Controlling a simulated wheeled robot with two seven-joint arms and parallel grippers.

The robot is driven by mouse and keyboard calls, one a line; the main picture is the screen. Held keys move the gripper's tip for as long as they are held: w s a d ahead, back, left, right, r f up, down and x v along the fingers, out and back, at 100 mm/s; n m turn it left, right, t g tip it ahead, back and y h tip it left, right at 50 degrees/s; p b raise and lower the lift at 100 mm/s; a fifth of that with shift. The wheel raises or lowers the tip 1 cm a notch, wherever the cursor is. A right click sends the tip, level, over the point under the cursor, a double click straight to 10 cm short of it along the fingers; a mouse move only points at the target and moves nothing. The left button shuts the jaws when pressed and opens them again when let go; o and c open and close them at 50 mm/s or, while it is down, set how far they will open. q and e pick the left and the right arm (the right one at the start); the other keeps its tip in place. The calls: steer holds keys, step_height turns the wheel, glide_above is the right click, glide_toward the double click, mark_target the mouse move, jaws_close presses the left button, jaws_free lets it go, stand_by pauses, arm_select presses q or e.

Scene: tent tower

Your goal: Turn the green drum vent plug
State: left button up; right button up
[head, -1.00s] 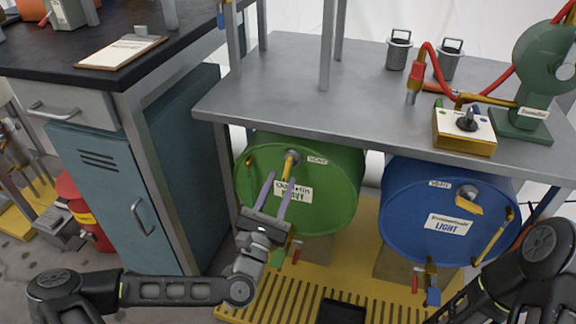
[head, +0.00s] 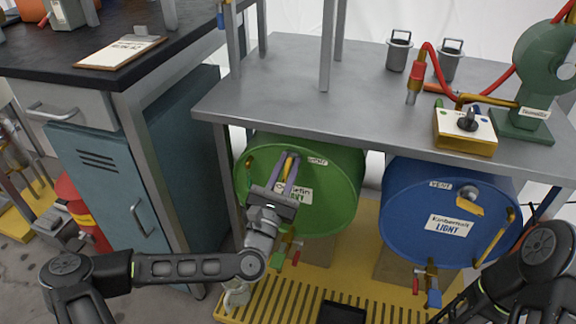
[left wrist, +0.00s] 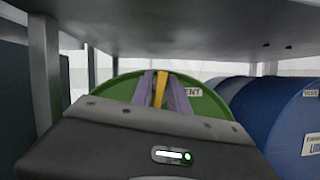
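The green drum (head: 330,200) lies on its side under the grey bench, its round end facing me. Its vent plug has a yellow handle (head: 289,163) at the upper part of that end, near a VENT label. My left gripper (head: 286,172) is at the drum face, its two purple fingers either side of the yellow handle. In the left wrist view the handle (left wrist: 160,90) stands between the fingers (left wrist: 161,88), with narrow gaps, so the fingers look open. Whether a finger touches it is unclear. My right gripper is out of view; only part of that arm shows at the lower right.
The blue drum (head: 400,215) with its own yellow handle lies to the right. The grey bench top (head: 290,90) overhangs both drums. A bench leg and the teal cabinet (head: 100,180) stand left of my gripper. Small valves hang below both drums.

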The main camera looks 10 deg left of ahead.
arm_select(q)
steer(key=shift+f, duration=0.1)
jaws_close()
steer(key=shift+f, duration=0.15)
